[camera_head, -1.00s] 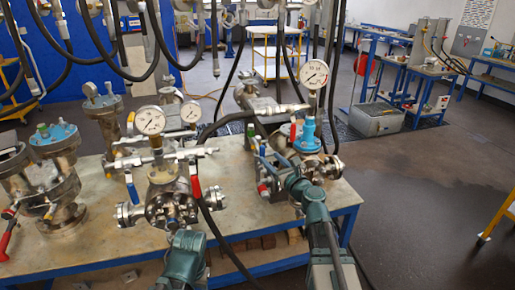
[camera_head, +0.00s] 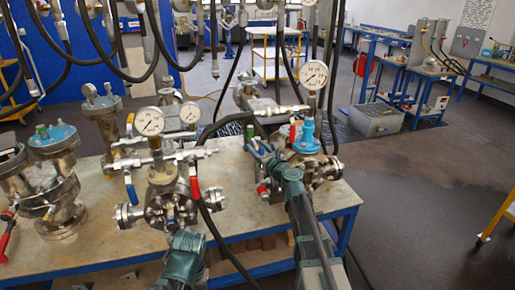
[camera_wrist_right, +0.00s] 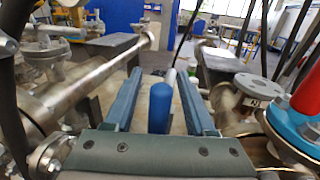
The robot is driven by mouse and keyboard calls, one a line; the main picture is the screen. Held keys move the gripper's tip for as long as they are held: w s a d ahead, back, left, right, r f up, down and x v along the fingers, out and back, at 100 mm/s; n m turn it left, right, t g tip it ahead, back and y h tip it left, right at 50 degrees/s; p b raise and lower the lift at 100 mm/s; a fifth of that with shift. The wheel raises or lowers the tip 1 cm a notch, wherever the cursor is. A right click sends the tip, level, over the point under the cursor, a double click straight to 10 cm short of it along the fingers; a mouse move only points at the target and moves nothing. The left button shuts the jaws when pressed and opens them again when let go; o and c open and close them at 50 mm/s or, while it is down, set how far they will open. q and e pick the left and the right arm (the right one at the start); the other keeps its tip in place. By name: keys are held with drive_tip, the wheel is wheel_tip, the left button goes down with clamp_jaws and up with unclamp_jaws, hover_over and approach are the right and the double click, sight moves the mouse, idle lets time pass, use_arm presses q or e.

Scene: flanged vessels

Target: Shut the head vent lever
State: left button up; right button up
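In the right wrist view a blue lever handle (camera_wrist_right: 160,108) stands between the two fingers of my right gripper (camera_wrist_right: 160,95). The fingers are apart, with a gap on each side of the handle. In the head view my right gripper (camera_head: 268,158) is over the left side of the right vessel (camera_head: 325,172), and the arm partly hides the fittings there. That vessel has a blue cap (camera_head: 307,137), a gauge and a red lever (camera_head: 294,132). My left arm shows at the bottom, but its gripper cannot be seen.
The middle vessel (camera_head: 160,205) has a gauge, a blue lever (camera_head: 129,187) and a red lever (camera_head: 195,188). More flanged vessels (camera_head: 60,190) stand at left. Black hoses hang overhead and cross the bench. A pipe (camera_wrist_right: 85,90) runs left of my right gripper.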

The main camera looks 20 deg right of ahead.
clamp_jaws()
idle(1.3)
